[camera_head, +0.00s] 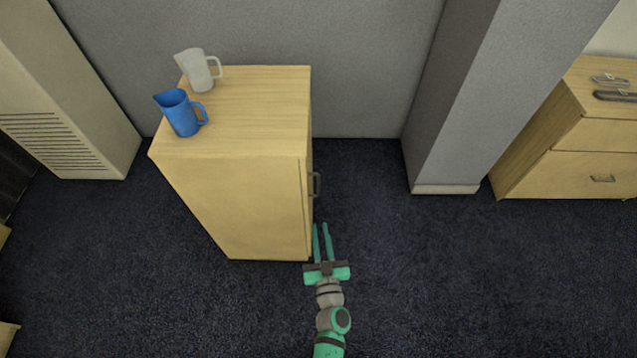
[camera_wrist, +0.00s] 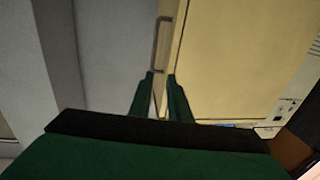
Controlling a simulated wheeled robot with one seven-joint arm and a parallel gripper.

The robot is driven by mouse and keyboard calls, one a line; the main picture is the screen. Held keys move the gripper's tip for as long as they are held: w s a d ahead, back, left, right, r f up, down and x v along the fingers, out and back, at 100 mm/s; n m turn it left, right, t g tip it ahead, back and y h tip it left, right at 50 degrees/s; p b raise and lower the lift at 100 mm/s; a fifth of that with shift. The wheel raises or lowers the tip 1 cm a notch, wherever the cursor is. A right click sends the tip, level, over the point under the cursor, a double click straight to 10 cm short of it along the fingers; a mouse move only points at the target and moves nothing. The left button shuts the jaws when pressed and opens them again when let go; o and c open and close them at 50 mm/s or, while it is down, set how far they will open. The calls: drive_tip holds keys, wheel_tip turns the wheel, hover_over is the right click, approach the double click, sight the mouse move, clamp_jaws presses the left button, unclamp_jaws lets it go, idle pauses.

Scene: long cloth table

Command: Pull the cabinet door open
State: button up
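The wooden cabinet (camera_head: 235,200) stands left of my arm in the head view. Its door (camera_head: 306,215) is a thin panel along the right side and looks shut. The dark bar handle (camera_head: 316,185) sticks out from the door. My gripper (camera_head: 321,225) is open, with two green fingers pointing toward the handle from its near side. In the wrist view, the handle (camera_wrist: 157,45) lies just ahead of my gripper (camera_wrist: 161,75), its near end close to the gap between the fingertips. I cannot tell whether they touch. The cabinet front is mostly hidden in the head view.
A blue jug (camera_head: 181,112) and a pale jug (camera_head: 198,70) stand on the cabinet top. A grey pillar (camera_head: 465,100) and a wooden drawer unit (camera_head: 570,160) are at the right. The dark carpet (camera_head: 440,270) right of my arm is clear.

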approach(319, 185)
drive_tip(key=shift+n+y, duration=0.3)
drive_tip(key=shift+y, duration=0.1)
drive_tip(key=w, duration=0.3)
drive_tip(key=w+a, duration=0.1)
drive_tip(key=w, duration=0.6)
drive_tip(key=shift+w+a+r, duration=0.2)
drive_tip(key=shift+w+a, duration=0.05)
drive_tip(key=shift+c, duration=0.7)
clamp_jaws()
